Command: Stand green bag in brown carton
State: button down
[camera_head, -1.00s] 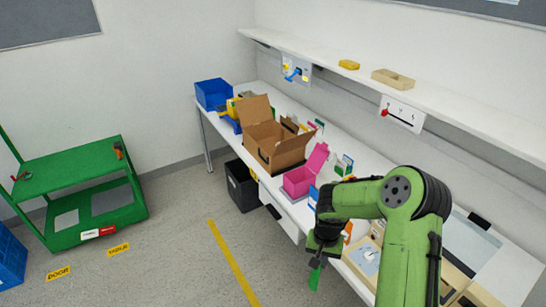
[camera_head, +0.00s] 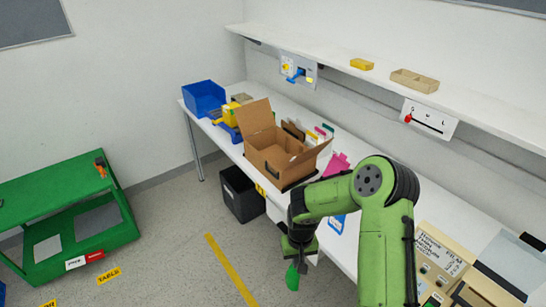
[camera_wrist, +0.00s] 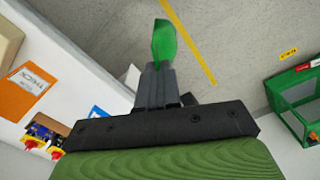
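The brown carton (camera_head: 266,168) stands open on the white workbench, its flaps spread and one tall flap raised at the left. Its inside is only partly visible from the head view. My gripper (camera_head: 297,258) hangs in front of the bench edge, below and to the right of the carton, apart from it. It is shut on the green bag (camera_head: 292,278), which hangs over the floor. In the wrist view my gripper (camera_wrist: 158,72) shows its fingers together on the lower end of the bag (camera_wrist: 163,40). The carton is not recognisable in the wrist view.
A blue bin (camera_head: 204,98) stands at the bench's far left end. A pink box (camera_head: 338,164) is mostly hidden behind my arm. A black bin (camera_head: 241,194) stands on the floor under the bench. A shelf (camera_head: 440,98) runs above. A green cart (camera_head: 65,215) stands at left.

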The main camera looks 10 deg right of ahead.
aim_at(279, 165)
jog(key=i+j+z, duration=0.1)
jog(key=i+j, duration=0.65)
jog(key=i+j+z, duration=0.15)
jog(key=i+j, duration=0.6)
jog(key=j, duration=0.2)
jog(key=i+j+z, duration=0.15)
jog(key=i+j, duration=0.2)
jog(key=i+j+z, duration=0.1)
jog(key=i+j, duration=0.25)
jog(key=j, duration=0.3)
